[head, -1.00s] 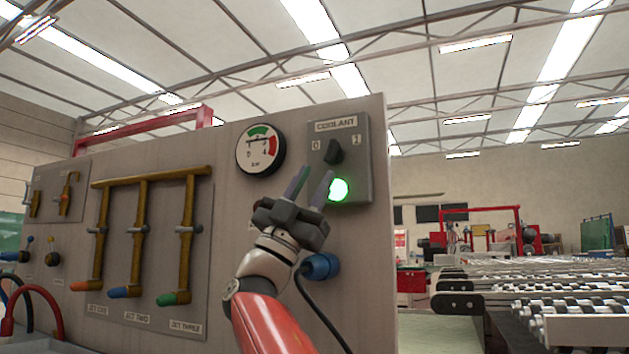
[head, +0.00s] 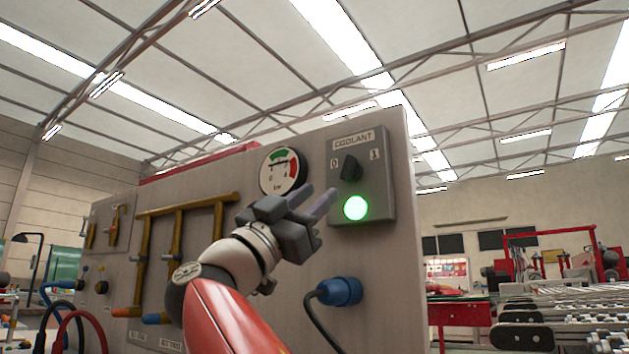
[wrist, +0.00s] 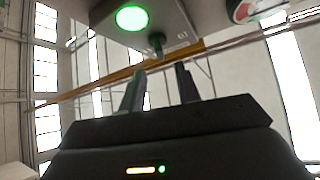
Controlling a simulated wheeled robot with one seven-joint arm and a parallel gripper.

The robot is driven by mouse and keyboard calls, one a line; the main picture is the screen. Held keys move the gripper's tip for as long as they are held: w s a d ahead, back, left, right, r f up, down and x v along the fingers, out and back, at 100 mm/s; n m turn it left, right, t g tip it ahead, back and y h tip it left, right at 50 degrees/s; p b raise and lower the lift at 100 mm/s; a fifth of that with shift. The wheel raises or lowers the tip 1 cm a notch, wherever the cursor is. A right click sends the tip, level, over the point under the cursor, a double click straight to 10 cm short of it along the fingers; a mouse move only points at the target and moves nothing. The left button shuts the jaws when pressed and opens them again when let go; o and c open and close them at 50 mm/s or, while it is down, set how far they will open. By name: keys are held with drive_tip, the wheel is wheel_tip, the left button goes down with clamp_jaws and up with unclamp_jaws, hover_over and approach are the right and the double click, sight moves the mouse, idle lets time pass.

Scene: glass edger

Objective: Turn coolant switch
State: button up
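The coolant switch is a black knob (head: 350,168) on a grey box (head: 376,200) labelled COOLANT, with 0 to its left and 1 to its right. Which mark it points at is hard to tell. A round green lamp (head: 356,208) below it is lit. My gripper (head: 318,196) is below and left of the knob in the head view, fingers apart and empty. In the wrist view the knob (wrist: 157,42) lies ahead of the gap between the fingertips (wrist: 158,76), and I see no contact. The lamp also shows in the wrist view (wrist: 131,17).
A round gauge (head: 283,171) sits on the panel left of the switch box. A blue plug (head: 340,291) with a black cable sticks out below. Brown pipes with coloured-handled valves (head: 180,240) are at left. Conveyor rollers (head: 560,320) stand at right.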

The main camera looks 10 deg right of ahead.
sight(344, 172)
drive_tip(key=p+x, duration=0.2)
drive_tip(key=x, duration=0.6)
drive_tip(key=shift+f+p, duration=0.1)
drive_tip(key=shift+p, duration=0.3)
